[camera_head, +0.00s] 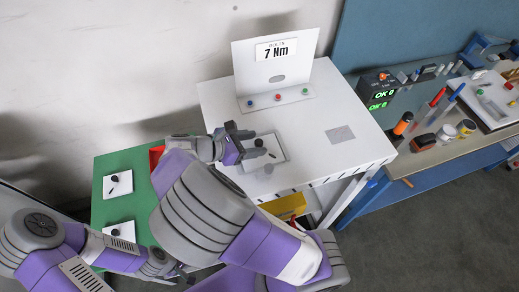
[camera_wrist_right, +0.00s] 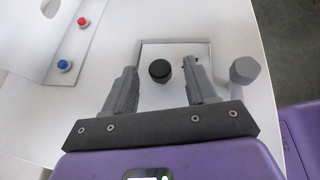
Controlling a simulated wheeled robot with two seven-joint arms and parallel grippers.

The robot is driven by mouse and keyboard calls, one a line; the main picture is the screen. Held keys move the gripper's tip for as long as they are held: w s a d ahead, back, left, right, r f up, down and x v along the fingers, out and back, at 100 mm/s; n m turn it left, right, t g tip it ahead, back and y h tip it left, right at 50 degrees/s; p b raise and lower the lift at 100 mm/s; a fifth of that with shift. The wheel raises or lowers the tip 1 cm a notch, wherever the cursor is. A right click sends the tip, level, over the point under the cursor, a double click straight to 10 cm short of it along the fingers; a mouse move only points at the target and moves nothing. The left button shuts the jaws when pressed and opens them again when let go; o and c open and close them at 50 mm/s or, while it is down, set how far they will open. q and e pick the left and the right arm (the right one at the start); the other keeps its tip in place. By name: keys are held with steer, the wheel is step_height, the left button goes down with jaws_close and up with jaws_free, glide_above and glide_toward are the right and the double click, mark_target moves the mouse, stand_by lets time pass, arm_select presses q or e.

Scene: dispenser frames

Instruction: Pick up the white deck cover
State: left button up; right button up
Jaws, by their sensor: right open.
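A white deck cover (camera_wrist_right: 172,93) with a black round knob (camera_wrist_right: 159,70) lies in a grey-edged rectangle on the white table. In the head view, the cover (camera_head: 272,148) is partly hidden by my gripper. My right gripper (camera_wrist_right: 160,76) is open, with its fingers on either side of the knob and empty room between them and it. In the head view, the right gripper (camera_head: 251,142) is over the cover's left part. My left arm comes in at the lower left; its gripper (camera_head: 176,272) is largely hidden and its jaws are unclear.
Two similar white plates with black knobs (camera_head: 118,184) lie on a green surface (camera_head: 97,205) at left. A grey round post (camera_wrist_right: 245,71) stands right of the gripper. A sign panel (camera_head: 277,50) with buttons stands behind. A bench (camera_head: 440,150) with tools is at right.

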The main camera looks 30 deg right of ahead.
steer(key=shift+s+d+f, duration=0.1)
steer(key=shift+d+f, duration=0.05)
steer(key=shift+d, duration=0.15)
jaws_close()
